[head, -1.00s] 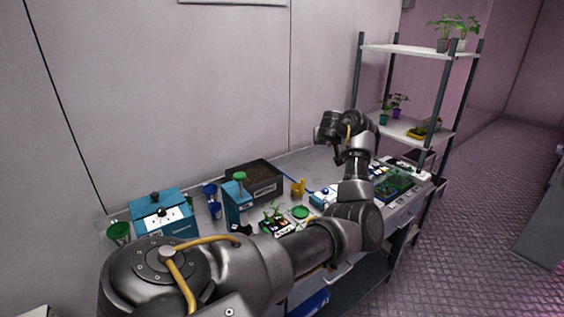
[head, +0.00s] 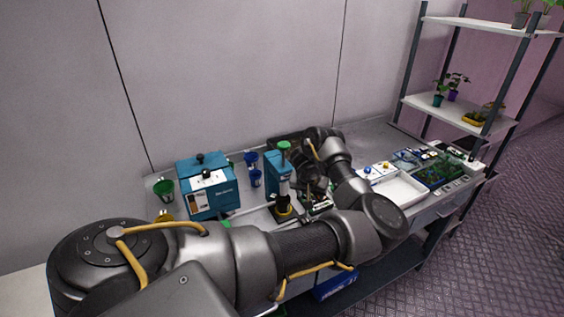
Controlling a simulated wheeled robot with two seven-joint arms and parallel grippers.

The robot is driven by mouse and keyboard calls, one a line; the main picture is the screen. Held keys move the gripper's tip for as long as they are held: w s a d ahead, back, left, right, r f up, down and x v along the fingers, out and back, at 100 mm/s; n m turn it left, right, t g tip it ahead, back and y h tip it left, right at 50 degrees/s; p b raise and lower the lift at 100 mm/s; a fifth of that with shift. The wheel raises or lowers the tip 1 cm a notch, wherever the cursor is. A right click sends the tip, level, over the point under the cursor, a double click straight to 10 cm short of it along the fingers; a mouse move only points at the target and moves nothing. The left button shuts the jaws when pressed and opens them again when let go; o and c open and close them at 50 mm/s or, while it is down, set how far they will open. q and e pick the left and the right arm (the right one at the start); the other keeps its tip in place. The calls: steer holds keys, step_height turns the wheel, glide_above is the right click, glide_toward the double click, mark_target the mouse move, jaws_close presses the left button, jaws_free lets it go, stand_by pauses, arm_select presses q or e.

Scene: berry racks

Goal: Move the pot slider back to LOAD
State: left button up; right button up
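The blue upright device (head: 278,176) with a green knob on top stands on the bench in the middle of the head view. At its foot is a dark round piece with yellow on it (head: 284,211), on a dark base; I cannot make out a slider handle or the LOAD mark. My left arm comes in from the lower left and bends back at the elbow. My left gripper (head: 302,180) points down close to the right side of the blue device. Its fingers are dark and partly hidden, so contact and opening are unclear. My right gripper is out of view.
A blue box with a black knob (head: 207,187) stands left of the device, with a green cup (head: 163,190) and blue cups (head: 253,162) nearby. A shelf rack (head: 468,110) stands beyond.

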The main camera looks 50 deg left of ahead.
arm_select(q)
steer(key=b+x, duration=0.1)
steer(key=x, duration=0.2)
steer(key=s+b+x, duration=0.1)
steer(key=b+x, duration=0.1)
steer(key=x, duration=0.1)
steer(key=s+b+x, duration=0.1)
steer(key=b+x, duration=0.1)
steer(key=x, duration=0.2)
steer(key=shift+d+f, duration=0.1)
steer(key=shift+f, duration=0.35)
steer(key=shift+w+f+b, duration=0.35)
steer(key=shift+f, duration=0.15)
